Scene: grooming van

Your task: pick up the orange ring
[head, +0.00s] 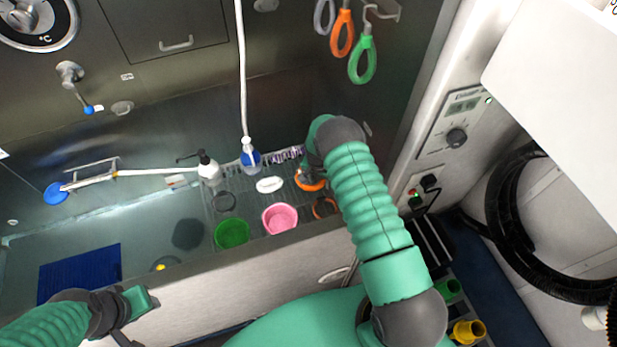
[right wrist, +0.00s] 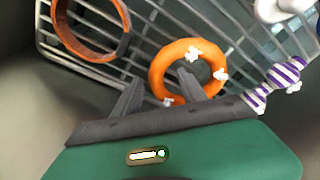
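The orange ring (right wrist: 160,66), thick and with white patches, lies on a wire rack in the right wrist view. In the head view the orange ring (head: 312,187) shows partly, beneath my right gripper (head: 308,174). My right gripper (right wrist: 159,78) has its two fingers apart. In the right wrist view, one finger reaches over the ring's hole and the other is outside its left side. I cannot tell whether they touch it. My left gripper (head: 137,302) is at the lower left of the head view, away from the ring; its fingers are not clear.
A thinner orange-and-dark band (right wrist: 93,50) lies left of the ring. A purple-striped item (right wrist: 280,78) lies right. The rack also holds a pink bowl (head: 280,219), green bowl (head: 232,233), white oval item (head: 270,185) and blue bottle (head: 250,160). The tub's front wall (head: 240,275) rises nearby.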

